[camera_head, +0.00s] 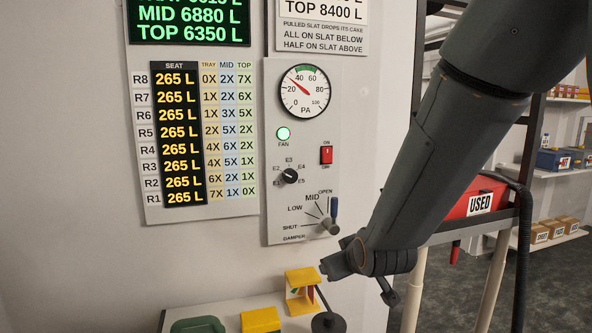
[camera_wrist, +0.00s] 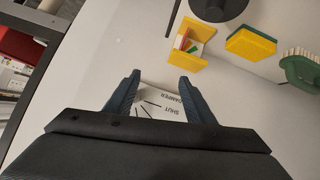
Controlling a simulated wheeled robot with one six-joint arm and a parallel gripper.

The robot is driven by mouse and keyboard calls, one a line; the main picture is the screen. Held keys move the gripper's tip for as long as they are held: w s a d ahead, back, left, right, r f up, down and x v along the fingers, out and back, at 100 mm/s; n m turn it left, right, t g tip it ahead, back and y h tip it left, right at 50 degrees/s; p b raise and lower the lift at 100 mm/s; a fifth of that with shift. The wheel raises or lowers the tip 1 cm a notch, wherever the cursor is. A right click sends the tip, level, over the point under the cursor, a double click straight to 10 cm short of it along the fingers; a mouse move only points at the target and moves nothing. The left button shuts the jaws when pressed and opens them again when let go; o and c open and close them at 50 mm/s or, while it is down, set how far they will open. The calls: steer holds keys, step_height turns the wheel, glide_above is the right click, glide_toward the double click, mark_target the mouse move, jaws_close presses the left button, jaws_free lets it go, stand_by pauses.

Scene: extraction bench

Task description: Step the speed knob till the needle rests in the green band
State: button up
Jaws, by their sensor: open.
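The speed knob (camera_head: 290,176) is a small black dial on the grey wall panel, ringed by marks E1 to E5. I cannot tell surely which mark it points at. The round PA gauge (camera_head: 304,92) is above it. Its red needle points up and left, between 20 and 40, left of the green band (camera_head: 305,70) at the top. My gripper (camera_head: 335,266) is below and right of the knob, apart from it, under the panel's lower edge. In the wrist view its two fingers (camera_wrist: 158,88) are spread and empty, with the panel's SHUT and DAMPER lettering between them.
The green fan lamp (camera_head: 283,134) is lit beside a red switch (camera_head: 326,155). The damper lever (camera_head: 331,225) has a blue handle and sticks out near my gripper. A yellow holder (camera_head: 302,290) and yellow block (camera_head: 260,320) stand on the bench below. A red USED bin (camera_head: 482,197) is at right.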

steer(key=w+a+r+n+t+y+p, duration=0.2)
steer(key=w+a+r+t, duration=0.25)
steer(key=r, duration=0.45)
steer(key=n+t+y+p, duration=0.1)
steer(key=n+t, duration=0.1)
steer(key=t, duration=0.1)
glide_toward(292, 178)
steer(key=w, duration=0.1)
steer(key=shift+g, duration=0.25)
steer(key=shift+r+p+x, duration=0.15)
steer(key=shift+p+x, duration=0.6)
steer(key=shift+x, duration=1.1)
steer(key=shift+r+p+x, duration=0.15)
steer(key=shift+p+x, duration=0.6)
steer(key=shift+x, duration=1.15)
steer(key=shift+a, duration=0.15)
steer(key=c, duration=1.1)
steer(key=shift+o, duration=0.2)
